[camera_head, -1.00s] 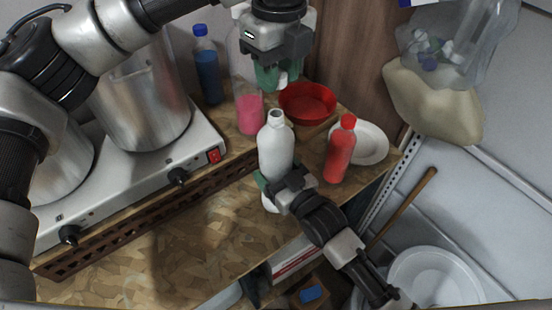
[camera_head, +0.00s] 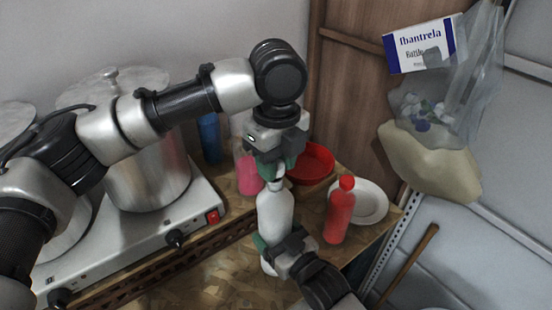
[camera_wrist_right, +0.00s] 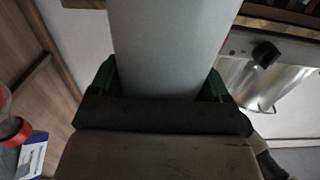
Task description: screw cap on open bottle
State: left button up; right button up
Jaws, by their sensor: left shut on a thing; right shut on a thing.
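The white open bottle (camera_head: 275,213) stands upright near the front edge of the wooden counter. My right gripper (camera_head: 268,250) is shut around its lower body. In the right wrist view the pale bottle body (camera_wrist_right: 172,45) sits between the green finger pads (camera_wrist_right: 160,85). My left gripper (camera_head: 276,168) points down right over the bottle's neck, shut on the cap. The fingers mostly hide the cap, so I cannot tell whether it touches the neck or is seated on it.
A red bottle (camera_head: 339,212) stands close right of the white bottle, before a white plate (camera_head: 372,203). A red bowl (camera_head: 312,163), a pink-filled bottle (camera_head: 249,178) and a blue bottle (camera_head: 209,138) are behind. A stove (camera_head: 150,236) with metal pots (camera_head: 150,165) is left.

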pick_arm(q)
jog(key=shift+f, duration=0.7)
jog(key=shift+f, duration=0.55)
pick_arm(e)
jog(key=c, duration=0.5)
pick_arm(q)
jog(key=m, duration=0.9)
jog(key=shift+a, duration=0.15)
jog(key=m, duration=0.6)
jog(key=shift+a, duration=0.1)
jog(key=m, duration=0.4)
jog(key=shift+w+m, duration=0.1)
jog(key=shift+m, duration=0.2)
pick_arm(e)
jog(key=shift+o, duration=0.2)
